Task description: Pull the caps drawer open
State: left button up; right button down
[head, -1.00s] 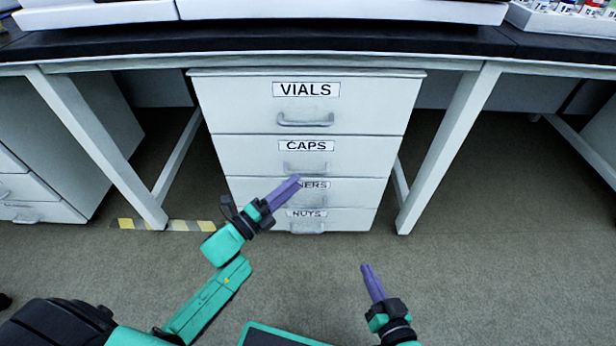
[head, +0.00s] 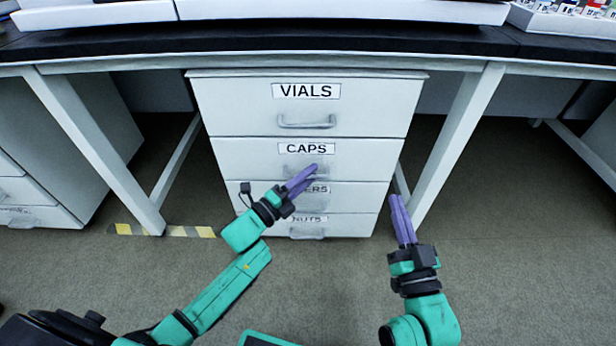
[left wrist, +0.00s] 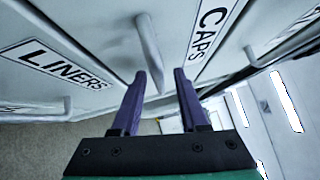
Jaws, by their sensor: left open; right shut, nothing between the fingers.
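The caps drawer (head: 240,155) is the second from the top in the white cabinet, and it looks shut. Its label reads CAPS. Its handle (head: 290,170) is partly behind my left gripper (head: 314,173) in the head view. In the left wrist view the caps handle (left wrist: 148,45) lies just ahead of the open left fingers (left wrist: 155,80), its near end close to the gap between them. Whether the fingers touch it I cannot tell. My right gripper (head: 397,200) is shut and empty, in front of the cabinet's lower right side.
The vials drawer (head: 240,105) is above and looks shut. The liners drawer, with its label (left wrist: 62,65), and the nuts drawer (head: 260,225) are below. White table legs (head: 90,145) stand on both sides, the right leg (head: 455,140) near my right gripper. The floor in front is clear.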

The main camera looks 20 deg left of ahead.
pick_arm(q)
grip_shut()
dwell(1.3)
